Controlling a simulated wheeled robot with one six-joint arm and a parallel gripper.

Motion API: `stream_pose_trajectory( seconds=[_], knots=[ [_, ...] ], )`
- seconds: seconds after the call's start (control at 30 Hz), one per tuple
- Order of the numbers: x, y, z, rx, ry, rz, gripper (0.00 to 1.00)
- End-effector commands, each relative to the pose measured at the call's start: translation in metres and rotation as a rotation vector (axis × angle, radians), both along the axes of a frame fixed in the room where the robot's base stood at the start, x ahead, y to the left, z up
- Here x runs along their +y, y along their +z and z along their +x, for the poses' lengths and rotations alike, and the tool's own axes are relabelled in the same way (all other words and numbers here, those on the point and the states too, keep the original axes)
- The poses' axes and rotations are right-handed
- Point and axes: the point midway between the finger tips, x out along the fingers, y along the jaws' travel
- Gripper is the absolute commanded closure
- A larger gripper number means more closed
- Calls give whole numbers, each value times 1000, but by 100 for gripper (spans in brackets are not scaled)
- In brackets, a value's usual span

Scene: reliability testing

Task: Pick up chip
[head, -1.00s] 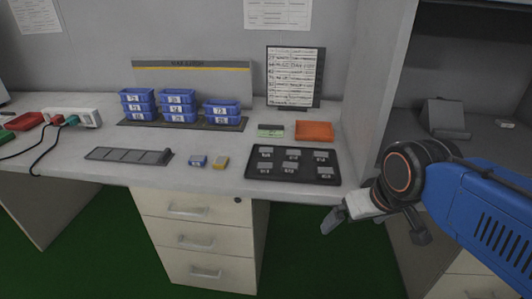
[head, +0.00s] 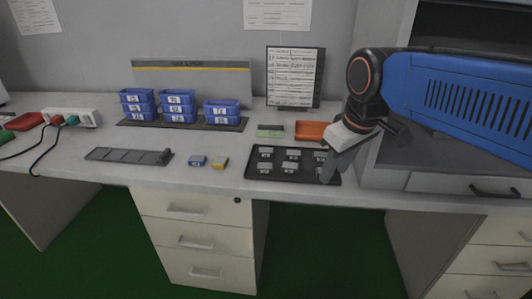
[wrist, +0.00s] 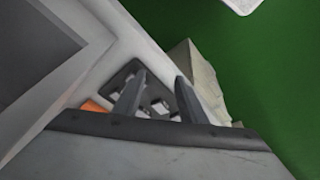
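Several small grey chips, one of them a chip at the tray's back left (head: 266,150), sit in rows on a black tray (head: 277,160) on the desk. The black tray (wrist: 122,76) shows behind and between the fingers, with pale chips partly hidden. I cannot tell the exact height of the fingertips above the tray.
An orange bin (head: 309,130) stands behind the tray, close to my wrist. A partition and drawer unit (head: 440,184) stand to the right. Small blue (head: 197,161) and yellow (head: 220,163) blocks lie left of the tray. Stacked blue bins (head: 178,107) stand at the back.

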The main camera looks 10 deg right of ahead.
Motion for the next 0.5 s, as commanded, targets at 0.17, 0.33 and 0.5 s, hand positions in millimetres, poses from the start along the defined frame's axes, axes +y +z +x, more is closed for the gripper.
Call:
stream_pose_trajectory(
  seconds=[0.17,0.33,0.5],
  knots=[
    [18,34,47,53,176,-43,62],
    [37,61,90,102,347,-78,62],
    [60,82,133,148,517,-108,62]
  ],
)
